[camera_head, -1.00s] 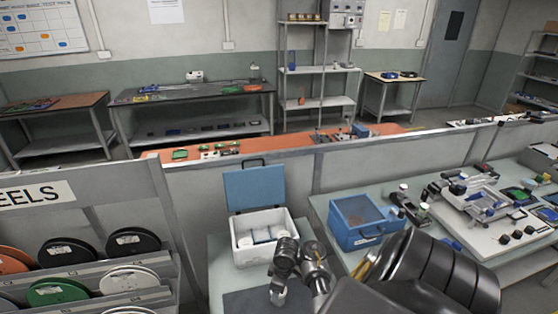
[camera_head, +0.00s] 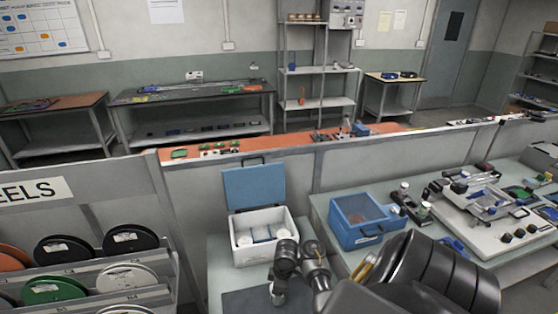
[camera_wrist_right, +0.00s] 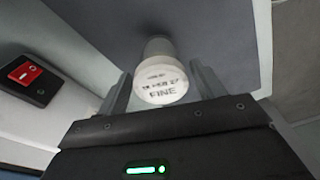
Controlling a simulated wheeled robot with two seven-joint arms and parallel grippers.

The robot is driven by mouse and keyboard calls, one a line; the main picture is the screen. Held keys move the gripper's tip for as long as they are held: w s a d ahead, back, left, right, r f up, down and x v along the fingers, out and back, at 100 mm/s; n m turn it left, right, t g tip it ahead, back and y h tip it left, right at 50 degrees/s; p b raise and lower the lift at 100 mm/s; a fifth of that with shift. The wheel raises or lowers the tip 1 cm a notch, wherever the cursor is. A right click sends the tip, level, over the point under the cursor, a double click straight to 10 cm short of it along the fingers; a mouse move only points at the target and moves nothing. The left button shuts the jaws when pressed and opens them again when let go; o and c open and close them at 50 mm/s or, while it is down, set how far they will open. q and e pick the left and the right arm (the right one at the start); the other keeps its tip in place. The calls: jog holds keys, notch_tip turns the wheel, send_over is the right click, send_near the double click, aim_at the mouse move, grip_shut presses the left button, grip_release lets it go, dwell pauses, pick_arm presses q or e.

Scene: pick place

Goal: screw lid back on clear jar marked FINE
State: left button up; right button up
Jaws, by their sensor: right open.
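The jar marked FINE shows in the right wrist view as a round white lid (camera_wrist_right: 160,84) with a narrower pale body (camera_wrist_right: 158,47) behind it. The lid faces the camera and its print reads FINE. I cannot tell whether the lid is screwed tight. My right gripper (camera_wrist_right: 160,90) has its two fingers apart, one on each side of the lid, with no clear grip on it. In the head view my right gripper (camera_head: 279,287) is low in the middle, over the dark mat, and the jar is mostly hidden there. My left gripper is not in view.
A white box (camera_head: 240,254) with its blue lid raised holds several white round items behind the gripper. A blue case (camera_head: 355,238) stands to the right. The dark mat (camera_head: 243,302) has bare room at left. A red switch (camera_wrist_right: 25,73) shows in the wrist view.

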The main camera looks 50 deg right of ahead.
jog(key=shift+c, duration=0.2)
jog(key=c, duration=0.6)
jog(key=shift+o, duration=0.2)
jog(key=m+p, duration=0.1)
jog(key=m, duration=0.1)
jog(key=shift+s+a+m, duration=0.1)
jog(key=shift+m, duration=0.3)
jog(key=shift+f+m+h, duration=0.1)
jog(key=shift+m+h, duration=0.2)
jog(key=shift+m, duration=0.4)
jog(key=shift+m+p, duration=0.4)
jog(key=shift+m, duration=1.6)
